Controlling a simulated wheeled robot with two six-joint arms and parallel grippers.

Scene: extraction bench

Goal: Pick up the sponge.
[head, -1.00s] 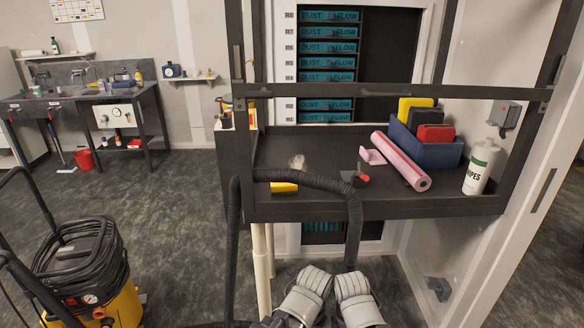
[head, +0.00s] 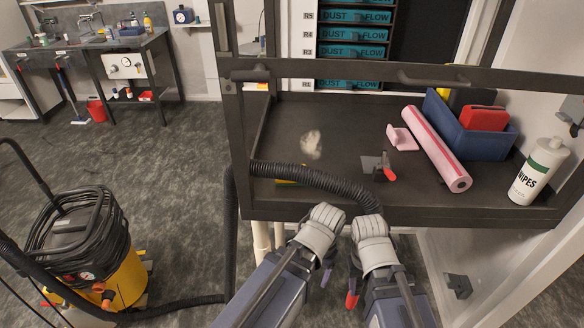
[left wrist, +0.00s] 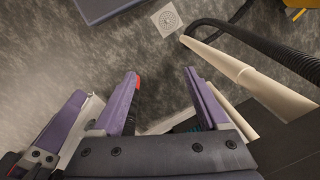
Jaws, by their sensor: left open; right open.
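A low yellow block (head: 289,182), which looks like the sponge, lies at the front left of the dark bench. The black hose passes in front of it and hides most of it. My right gripper (head: 352,285) hangs below the bench's front edge, apart from the block and to its lower right. My left gripper (head: 327,276) hangs just left of it, also low and partly hidden by my arm. In the left wrist view the left gripper's purple fingers (left wrist: 160,85) are spread with nothing between them, over the floor.
The black hose (head: 315,178) arches over the bench front. A frame bar (head: 350,70) crosses above the bench (head: 345,112). A dust clump (head: 312,144), red-handled clamp (head: 381,169), pink roll (head: 437,148), blue bin (head: 485,143) and wipes bottle (head: 538,172) stand there. A yellow vacuum (head: 125,280) is left.

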